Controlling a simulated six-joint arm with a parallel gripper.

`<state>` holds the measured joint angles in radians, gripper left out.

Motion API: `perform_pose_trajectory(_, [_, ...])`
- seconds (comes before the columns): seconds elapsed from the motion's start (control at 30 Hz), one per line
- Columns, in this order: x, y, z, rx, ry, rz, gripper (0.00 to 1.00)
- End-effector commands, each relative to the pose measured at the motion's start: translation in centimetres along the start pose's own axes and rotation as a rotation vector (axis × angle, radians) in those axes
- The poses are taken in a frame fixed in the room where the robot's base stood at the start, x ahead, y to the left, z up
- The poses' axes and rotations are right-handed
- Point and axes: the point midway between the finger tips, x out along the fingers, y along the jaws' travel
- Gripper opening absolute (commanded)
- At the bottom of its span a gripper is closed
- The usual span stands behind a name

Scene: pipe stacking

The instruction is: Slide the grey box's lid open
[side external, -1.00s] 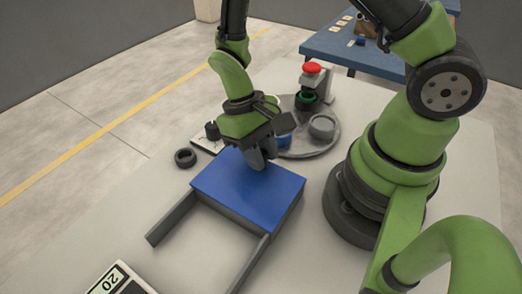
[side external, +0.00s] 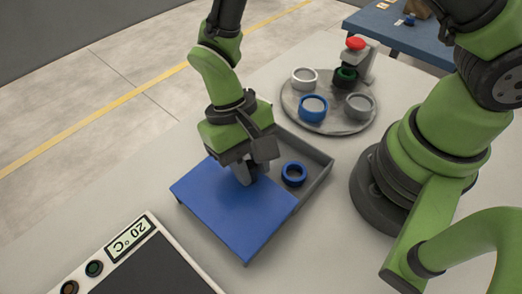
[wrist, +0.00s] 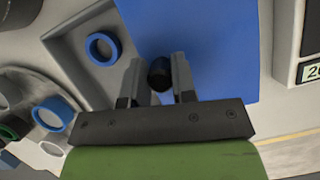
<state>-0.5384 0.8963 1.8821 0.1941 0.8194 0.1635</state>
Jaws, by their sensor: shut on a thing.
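The grey box (side external: 318,178) stands on the table with its far right part uncovered. A blue ring (side external: 294,173) lies inside; it also shows in the wrist view (wrist: 102,49). The flat blue lid (side external: 232,215) lies over the near left part and hides what is under it. My gripper (side external: 243,174) is above the lid near its far edge. In the wrist view my gripper (wrist: 159,80) has its fingers on both sides of a dark round knob (wrist: 160,72) on the lid and is shut on it.
A round grey plate (side external: 313,124) with several rings stands behind the box. A red button (side external: 355,44) is beyond it. A panel with a temperature display (side external: 129,236) lies at the front left, close to the lid. A blue table (side external: 385,28) stands at the back.

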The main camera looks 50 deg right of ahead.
Motion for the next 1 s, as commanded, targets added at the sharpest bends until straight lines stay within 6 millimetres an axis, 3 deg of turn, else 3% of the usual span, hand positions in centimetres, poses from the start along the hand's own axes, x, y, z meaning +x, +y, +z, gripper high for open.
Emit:
perform_pose_trajectory(0.17, [-0.1, 0.0, -0.1, -0.001, 0.005, -0.002, 0.0])
perform_pose_trajectory(0.2, [-0.1, 0.0, -0.1, -0.001, 0.006, -0.002, 0.32])
perform_pose_trajectory(0.3, [-0.1, 0.0, -0.1, -0.001, 0.005, -0.002, 0.51])
perform_pose_trajectory(0.67, [-0.7, 0.0, -0.1, -0.001, 0.003, -0.003, 0.51])
perform_pose_trajectory(1.0, [-7.1, 0.0, -0.1, -0.001, 0.008, -0.005, 0.51])
